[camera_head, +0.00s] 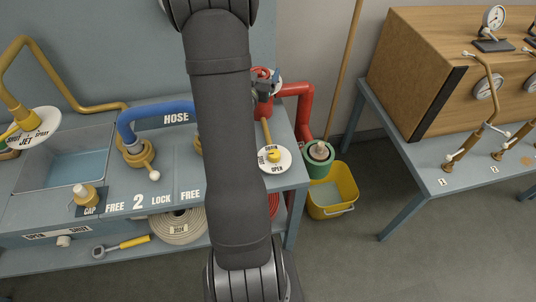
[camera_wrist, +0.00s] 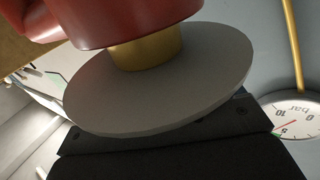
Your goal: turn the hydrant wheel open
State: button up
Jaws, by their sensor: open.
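The red hydrant (camera_head: 263,106) stands on the blue-grey bench just right of my arm, with a red pipe bending down from it. A small red part (camera_head: 262,73), probably the wheel, shows at its top beside a pale disc, partly hidden by my arm. In the wrist view a large red body (camera_wrist: 140,20) sits above a brass neck (camera_wrist: 147,52) and a grey disc (camera_wrist: 160,85). My gripper (camera_wrist: 175,135) is the dark shape below that disc, open. Its fingertips are largely hidden, and contact with the disc cannot be told. The head view hides the gripper behind my arm.
A yellow lever with a white OPEN plate (camera_head: 281,165) is at the bench's right end. A blue hose pipe (camera_head: 150,112) is left of my arm. A yellow bucket (camera_head: 334,200) stands on the floor. A pressure gauge (camera_wrist: 296,121) is at right in the wrist view.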

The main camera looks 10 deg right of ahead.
jog(key=shift+m+g+h, duration=0.4)
jog(key=shift+m+h, duration=0.1)
jog(key=shift+h, duration=0.2)
jog(key=shift+s+a, duration=0.25)
jog(key=shift+s, duration=0.05)
jog(key=v, duration=1.7)
jog(key=s+d+m+g+y, duration=0.2)
jog(key=s+d+m+g, duration=0.15)
jog(key=d, duration=0.35)
jog(key=s+d+m+g+y, duration=0.1)
jog(key=s+d+m+g, duration=0.1)
jog(key=s+d+m, duration=0.45)
jog(key=s+a+n+g+y, duration=0.2)
jog(key=s+a+n+y, duration=0.2)
jog(key=n, duration=0.6)
jog(key=shift+s+a+r+y, duration=0.35)
jog(key=shift+s+a, duration=0.9)
jog(key=shift+a, duration=0.55)
jog(key=shift+r, duration=0.1)
